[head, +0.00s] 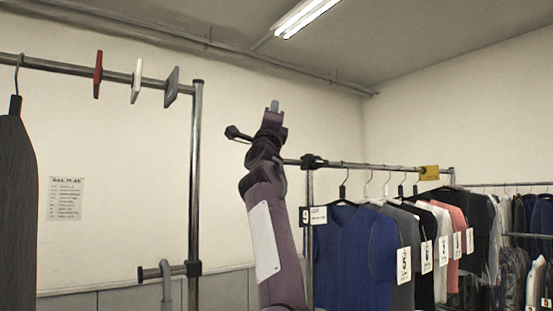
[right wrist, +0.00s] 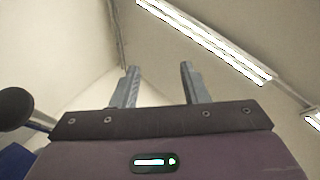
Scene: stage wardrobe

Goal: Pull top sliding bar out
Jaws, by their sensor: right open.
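The right-hand rack has a metal top bar (head: 370,166) that runs through a black clamp (head: 313,161) on its left post. A short end sticks out left of the clamp and passes behind my arm. My left gripper is out of view.
Numbered garments, including a blue shirt (head: 344,245), hang from the right rack; a "9" sign (head: 312,215) hangs at its left post. A left rack (head: 195,180) carries red, white and grey pieces and a dark garment (head: 17,215). Space above my gripper is clear.

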